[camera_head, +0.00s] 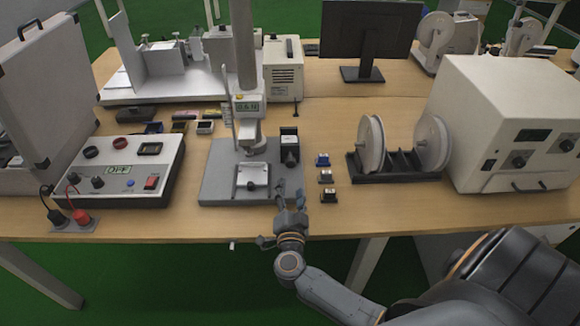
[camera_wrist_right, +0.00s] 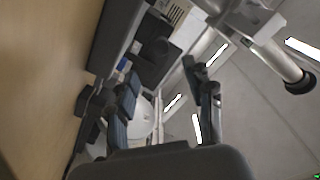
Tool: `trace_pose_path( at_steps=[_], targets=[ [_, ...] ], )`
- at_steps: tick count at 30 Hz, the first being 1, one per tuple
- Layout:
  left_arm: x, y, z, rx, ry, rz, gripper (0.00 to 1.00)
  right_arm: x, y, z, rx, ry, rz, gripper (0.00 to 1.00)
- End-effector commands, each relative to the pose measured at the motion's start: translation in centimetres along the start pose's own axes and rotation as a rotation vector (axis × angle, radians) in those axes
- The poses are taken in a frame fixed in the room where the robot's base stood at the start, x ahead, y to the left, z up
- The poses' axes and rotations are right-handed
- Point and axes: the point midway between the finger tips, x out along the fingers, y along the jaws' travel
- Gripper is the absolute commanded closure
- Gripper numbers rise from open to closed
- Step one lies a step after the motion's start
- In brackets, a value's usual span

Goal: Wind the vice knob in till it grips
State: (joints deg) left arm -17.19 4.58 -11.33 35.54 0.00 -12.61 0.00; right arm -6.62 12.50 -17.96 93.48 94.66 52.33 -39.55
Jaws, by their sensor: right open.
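The small silver vice (camera_head: 252,176) sits on the grey base plate (camera_head: 215,185) of the test stand, below its column. I cannot make out its knob clearly in the head view. My right gripper (camera_head: 290,190) is open and empty at the front right of the plate, to the right of the vice, fingers pointing away from me. In the right wrist view its two fingers (camera_wrist_right: 160,78) are spread with nothing between them. A silver rod with a black end (camera_wrist_right: 299,82) shows at upper right there; I cannot tell which part it is. My left gripper is out of view.
A black block (camera_head: 289,147) stands on the plate beyond my right gripper. Several small connectors (camera_head: 326,176) lie to the right, before a spool rack (camera_head: 395,178) and a white machine (camera_head: 500,110). A control box (camera_head: 118,178) stands at left.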

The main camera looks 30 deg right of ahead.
Motion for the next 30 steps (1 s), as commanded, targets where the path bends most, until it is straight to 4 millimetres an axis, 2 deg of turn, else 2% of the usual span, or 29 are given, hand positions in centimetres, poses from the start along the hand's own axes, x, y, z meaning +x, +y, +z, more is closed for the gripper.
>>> trace_pose_path(
  at_steps=[1,6,12,18,26,27,30],
  targets=[
    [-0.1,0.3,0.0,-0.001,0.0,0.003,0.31,1.3,-0.1,-0.2,-0.002,0.004,-0.003,0.48],
    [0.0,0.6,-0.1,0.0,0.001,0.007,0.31,5.0,-0.1,-0.1,-0.002,0.003,-0.002,0.48],
    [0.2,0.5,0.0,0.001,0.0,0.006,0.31,8.2,-0.1,0.0,-0.001,0.001,-0.003,0.48],
    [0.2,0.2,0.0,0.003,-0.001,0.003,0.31,9.5,0.0,0.0,-0.001,-0.001,-0.002,0.48],
    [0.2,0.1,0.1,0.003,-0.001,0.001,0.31,9.7,0.0,0.0,0.0,-0.001,-0.002,0.48],
    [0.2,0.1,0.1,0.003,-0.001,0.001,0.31,9.7,0.0,0.0,0.0,-0.001,-0.002,0.5],
    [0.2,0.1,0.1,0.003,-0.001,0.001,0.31,9.7,0.0,0.0,0.0,-0.001,-0.002,0.7]
  ],
)
